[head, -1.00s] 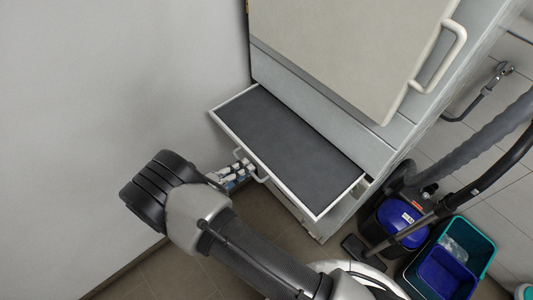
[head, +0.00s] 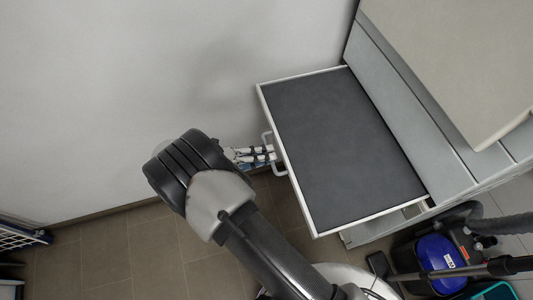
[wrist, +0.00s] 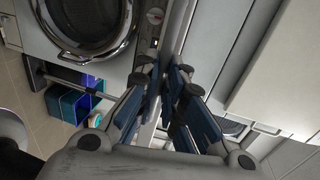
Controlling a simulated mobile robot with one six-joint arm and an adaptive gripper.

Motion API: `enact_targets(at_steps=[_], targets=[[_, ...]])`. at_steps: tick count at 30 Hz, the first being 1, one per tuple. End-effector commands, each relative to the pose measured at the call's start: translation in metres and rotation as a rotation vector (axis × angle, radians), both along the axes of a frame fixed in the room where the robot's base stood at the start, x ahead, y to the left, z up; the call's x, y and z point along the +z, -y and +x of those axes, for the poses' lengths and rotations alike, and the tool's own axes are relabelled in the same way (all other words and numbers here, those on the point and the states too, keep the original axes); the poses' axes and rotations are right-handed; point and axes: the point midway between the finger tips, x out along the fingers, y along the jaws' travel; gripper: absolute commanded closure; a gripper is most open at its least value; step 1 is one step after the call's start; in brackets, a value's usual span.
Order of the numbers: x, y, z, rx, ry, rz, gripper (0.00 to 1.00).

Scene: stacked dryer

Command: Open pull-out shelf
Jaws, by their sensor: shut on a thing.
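The pull-out shelf (head: 345,140) has a dark grey top and a white frame. In the head view it stands well out from the light grey dryer stack (head: 420,100). Its white handle (head: 279,172) is on the front edge. My gripper (head: 270,154) is at this handle, with its fingers around it. In the wrist view the blue-padded fingers of my gripper (wrist: 172,95) are close together, and the handle between them is hard to make out.
A vacuum cleaner (head: 438,252) with a blue top stands on the floor at lower right, close to a teal bin (head: 492,291). A plain wall (head: 150,90) fills the left. A blue-and-white crate (head: 22,236) is at the far left. Tiled floor (head: 120,250) is clear below the wall.

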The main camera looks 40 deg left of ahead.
Motion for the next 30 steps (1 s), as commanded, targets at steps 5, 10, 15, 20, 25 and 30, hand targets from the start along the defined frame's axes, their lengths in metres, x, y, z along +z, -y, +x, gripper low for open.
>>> enact_targets(at_steps=[5,10,15,20,25,30], targets=[[0.0,0.0,0.0,0.0,0.0,0.001,0.82],[0.0,0.0,0.0,0.0,0.001,0.001,0.71],[0.0,0.0,0.0,0.0,0.001,0.001,0.71],[0.001,-0.001,-0.001,0.001,0.001,0.001,0.71],[0.004,-0.014,-0.017,0.003,0.001,0.003,0.71],[0.011,-0.036,-0.045,0.004,0.002,0.004,0.71]])
